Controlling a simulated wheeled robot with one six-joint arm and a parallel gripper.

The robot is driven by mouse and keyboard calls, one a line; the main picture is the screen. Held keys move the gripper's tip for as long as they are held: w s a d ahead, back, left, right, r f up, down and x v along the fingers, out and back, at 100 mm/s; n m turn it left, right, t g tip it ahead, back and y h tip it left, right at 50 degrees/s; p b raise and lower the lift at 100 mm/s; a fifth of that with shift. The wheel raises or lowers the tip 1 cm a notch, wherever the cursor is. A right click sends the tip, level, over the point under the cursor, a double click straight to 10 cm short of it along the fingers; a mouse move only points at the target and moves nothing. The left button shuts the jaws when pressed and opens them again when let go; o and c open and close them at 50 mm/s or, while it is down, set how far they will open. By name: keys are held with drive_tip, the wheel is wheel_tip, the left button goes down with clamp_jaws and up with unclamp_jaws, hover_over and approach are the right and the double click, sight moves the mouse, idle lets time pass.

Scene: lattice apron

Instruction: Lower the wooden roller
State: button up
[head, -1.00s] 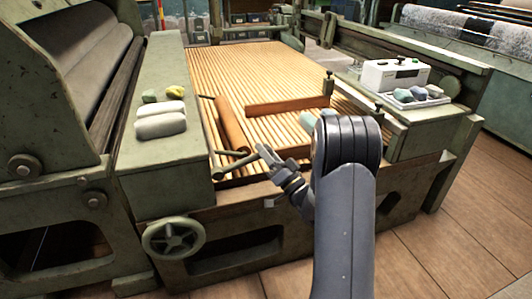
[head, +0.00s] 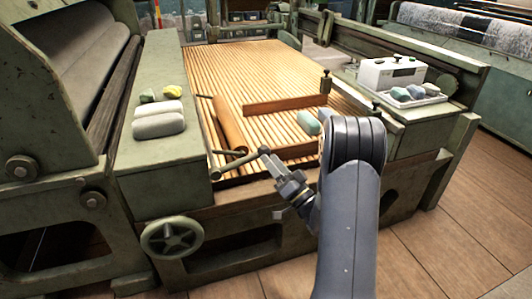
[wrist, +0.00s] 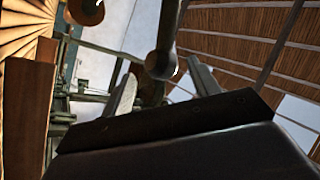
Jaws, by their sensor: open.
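The wooden roller (head: 229,124) lies at the left of the slatted bed (head: 262,80), lengthwise along the slats, with a thin metal rod at each end. A grey-green lever (head: 238,163) with a rounded end crosses in front of its near end. My gripper (head: 273,167) is open just below and right of that rounded end. In the wrist view the open fingers (wrist: 162,70) stand either side of the lever's rounded end (wrist: 160,63), which looks very close; I cannot tell whether they touch. A wooden round end, probably the roller's (wrist: 86,12), shows at upper left.
Wooden bars (head: 285,104) lie across the slats. Two pale rolls (head: 158,121) sit on the left ledge. A white control box (head: 391,73) and a tray of stones (head: 412,97) stand at the right. A handwheel (head: 171,239) projects from the front frame.

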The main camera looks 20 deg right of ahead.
sight(264, 151)
drive_tip(key=v, duration=0.6)
drive_tip(key=shift+s+f, duration=0.25)
drive_tip(key=shift+d, duration=0.1)
drive_tip(key=b+x, duration=0.1)
drive_tip(key=x, duration=0.9)
drive_tip(key=shift+w+r, duration=0.15)
drive_tip(key=shift+r, duration=0.05)
drive_tip(key=shift+w+a+r, duration=0.2)
drive_tip(key=shift+r, duration=0.1)
drive_tip(key=shift+r+n+p, duration=0.15)
drive_tip(key=shift+n+p, duration=0.15)
drive_tip(key=shift+p, duration=0.1)
